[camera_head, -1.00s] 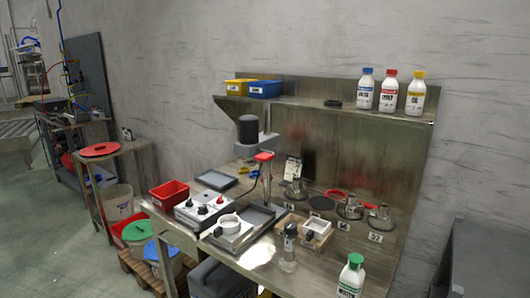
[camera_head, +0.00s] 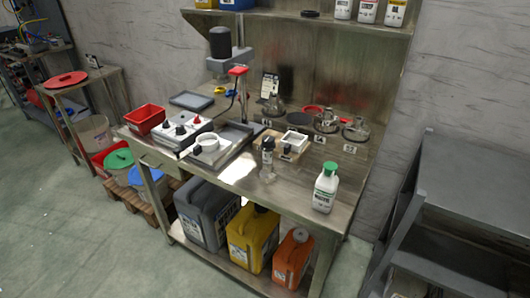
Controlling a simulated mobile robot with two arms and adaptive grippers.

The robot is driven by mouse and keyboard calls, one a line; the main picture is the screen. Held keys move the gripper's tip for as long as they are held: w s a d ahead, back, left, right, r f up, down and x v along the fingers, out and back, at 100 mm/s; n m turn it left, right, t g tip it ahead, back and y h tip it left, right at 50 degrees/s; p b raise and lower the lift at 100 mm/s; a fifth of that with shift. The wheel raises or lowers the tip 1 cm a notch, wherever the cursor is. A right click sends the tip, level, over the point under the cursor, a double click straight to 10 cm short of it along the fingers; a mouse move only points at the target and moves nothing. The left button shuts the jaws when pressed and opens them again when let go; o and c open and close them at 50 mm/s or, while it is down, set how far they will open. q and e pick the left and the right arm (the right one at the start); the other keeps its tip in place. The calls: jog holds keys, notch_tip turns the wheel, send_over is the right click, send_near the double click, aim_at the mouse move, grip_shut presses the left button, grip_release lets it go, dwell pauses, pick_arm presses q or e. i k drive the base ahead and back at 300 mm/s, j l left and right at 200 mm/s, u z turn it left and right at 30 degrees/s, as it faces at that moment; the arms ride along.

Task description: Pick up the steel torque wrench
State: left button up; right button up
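I cannot make out a steel torque wrench anywhere in the head view. A steel workbench (camera_head: 300,192) stands against the wall, with small items on its top too small to tell apart. Neither of my grippers shows in the head view.
On the bench are a red bin (camera_head: 144,119), a control box with knobs (camera_head: 181,131), a dark tray (camera_head: 236,138), a green-capped white bottle (camera_head: 325,188) and several glass vessels. Grey (camera_head: 206,213), yellow (camera_head: 252,240) and orange (camera_head: 293,258) canisters stand below. A grey table (camera_head: 460,205) is at right. Floor at left front is clear.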

aim_at(267, 174)
jog(key=z, duration=0.35)
jog(key=j+z, duration=0.15)
jog(key=z, duration=0.2)
jog(key=i+j+z, duration=0.1)
jog(key=z, duration=0.3)
jog(key=j+z, duration=0.35)
jog(key=j, duration=0.35)
jog(key=j+z, duration=0.35)
jog(key=j, duration=0.4)
jog(key=k+j+z, duration=0.1)
jog(key=j+z, duration=0.2)
jog(key=j, duration=0.35)
